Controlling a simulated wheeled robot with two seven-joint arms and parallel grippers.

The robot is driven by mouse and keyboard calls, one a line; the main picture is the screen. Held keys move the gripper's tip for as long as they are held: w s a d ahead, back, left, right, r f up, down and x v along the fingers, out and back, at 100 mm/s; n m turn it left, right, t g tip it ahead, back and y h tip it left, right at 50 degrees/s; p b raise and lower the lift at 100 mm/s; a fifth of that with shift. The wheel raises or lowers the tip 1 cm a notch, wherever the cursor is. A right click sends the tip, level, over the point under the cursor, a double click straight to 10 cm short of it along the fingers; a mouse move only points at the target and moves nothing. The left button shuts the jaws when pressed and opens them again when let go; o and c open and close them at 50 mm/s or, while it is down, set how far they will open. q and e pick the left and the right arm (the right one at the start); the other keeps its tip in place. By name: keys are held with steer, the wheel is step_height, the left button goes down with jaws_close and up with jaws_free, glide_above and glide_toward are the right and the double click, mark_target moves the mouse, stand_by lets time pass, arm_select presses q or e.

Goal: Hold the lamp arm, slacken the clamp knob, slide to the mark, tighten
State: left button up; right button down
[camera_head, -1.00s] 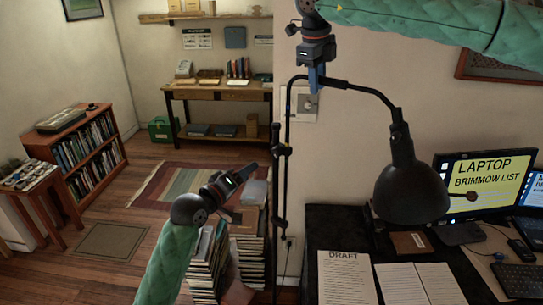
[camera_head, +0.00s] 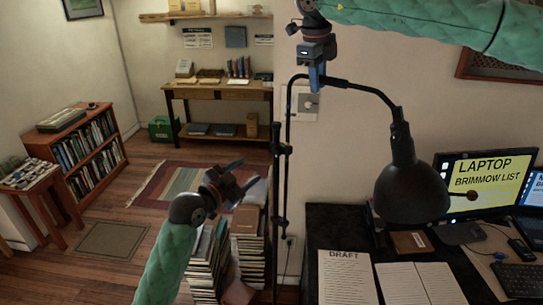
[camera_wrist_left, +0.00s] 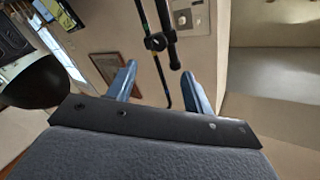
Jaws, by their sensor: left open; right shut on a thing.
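The lamp has a black shade (camera_head: 404,190) hanging from a curved black arm (camera_head: 370,90) that joins an upright pole (camera_head: 287,115). My right gripper (camera_head: 317,80) is shut on the upper lamp arm, near the pole top. A dark clamp with a knob (camera_head: 281,149) sits midway up the pole, and a lower fitting (camera_head: 281,222) is below it. My left gripper (camera_head: 246,173) is open and empty, left of the pole and slightly below the clamp. In the left wrist view, the clamp knob (camera_wrist_left: 157,42) shows beyond the parted fingers, apart from them.
Stacks of books (camera_head: 208,260) stand on the floor beneath my left gripper. A black desk (camera_head: 325,218) at right holds papers, a monitor (camera_head: 490,180) and a keyboard (camera_head: 515,280). A wall switch plate (camera_head: 306,103) is just behind the pole. Floor with a striped rug (camera_head: 175,190) lies beyond.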

mark_target(274, 153)
arm_select(q)
steer(key=w+d+m, duration=0.2)
steer(key=w, duration=0.1)
steer(key=w+d+m, duration=0.2)
steer(key=w+d, duration=0.1)
steer(key=w+d+m, duration=0.2)
steer(key=w, duration=0.1)
steer(key=shift+w+d, duration=0.15)
steer(key=shift+d, duration=0.2)
stand_by(0.5)
steer(key=c, duration=1)
steer(key=shift+o, duration=0.2)
